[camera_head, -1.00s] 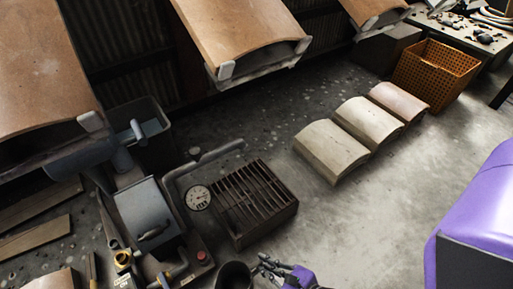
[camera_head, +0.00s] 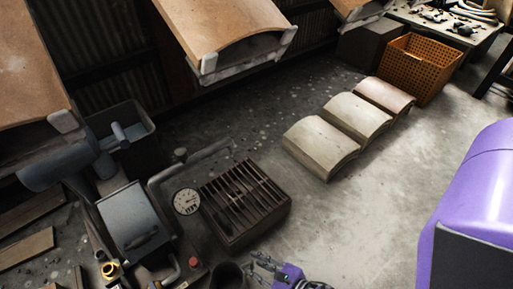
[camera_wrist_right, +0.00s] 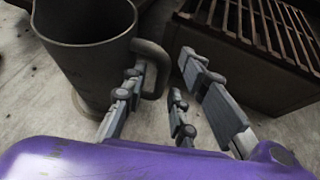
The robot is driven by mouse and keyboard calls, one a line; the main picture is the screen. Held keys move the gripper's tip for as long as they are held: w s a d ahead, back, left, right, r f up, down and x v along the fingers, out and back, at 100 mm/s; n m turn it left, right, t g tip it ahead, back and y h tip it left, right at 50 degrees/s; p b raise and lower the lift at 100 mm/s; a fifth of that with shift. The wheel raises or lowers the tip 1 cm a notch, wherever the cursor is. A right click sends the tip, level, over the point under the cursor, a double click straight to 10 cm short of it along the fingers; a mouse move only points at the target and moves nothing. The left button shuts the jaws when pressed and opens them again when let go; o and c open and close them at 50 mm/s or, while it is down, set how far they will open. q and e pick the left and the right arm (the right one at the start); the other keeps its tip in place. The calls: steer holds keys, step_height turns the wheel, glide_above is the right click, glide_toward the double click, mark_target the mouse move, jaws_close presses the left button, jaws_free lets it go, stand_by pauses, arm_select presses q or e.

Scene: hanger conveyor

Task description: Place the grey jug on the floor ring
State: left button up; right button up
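The grey jug (camera_head: 229,276) stands at the bottom edge of the head view, partly cut off. In the right wrist view the jug (camera_wrist_right: 88,50) is at the upper left, with its open mouth up and its handle toward the right. My right gripper (camera_head: 259,266) is just right of the jug in the head view. In the wrist view its fingers (camera_wrist_right: 165,75) are spread, with the handle near the left finger; contact cannot be told. My left gripper is out of view.
A dark slatted grate box (camera_head: 243,205) stands close beyond the jug. A pressure gauge (camera_head: 186,201) and pipework are at its left. Curved tiles (camera_head: 321,148) lie in a row behind, near an orange crate (camera_head: 416,68). The floor at centre right is clear.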

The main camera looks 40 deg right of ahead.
arm_select(q)
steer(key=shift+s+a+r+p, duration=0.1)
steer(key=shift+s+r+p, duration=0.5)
steer(key=shift+p, duration=0.45)
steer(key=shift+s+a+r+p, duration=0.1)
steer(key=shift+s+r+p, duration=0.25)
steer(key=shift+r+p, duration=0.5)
arm_select(e)
steer(key=v, duration=1.2)
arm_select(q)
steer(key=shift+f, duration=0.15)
arm_select(e)
steer(key=shift+s+d, duration=0.15)
steer(key=s+r+n+g+h, duration=0.1)
steer(key=s+r+n+g, duration=0.2)
steer(key=s+n, duration=0.8)
steer(key=s+r+n+g+h, duration=0.2)
steer(key=s+n, duration=0.9)
steer(key=n, duration=1.2)
step_height(320, 180, up, 3)
steer(key=shift+a+r+g, duration=0.1)
steer(key=shift+a+g, duration=0.2)
steer(key=shift+g, duration=0.9)
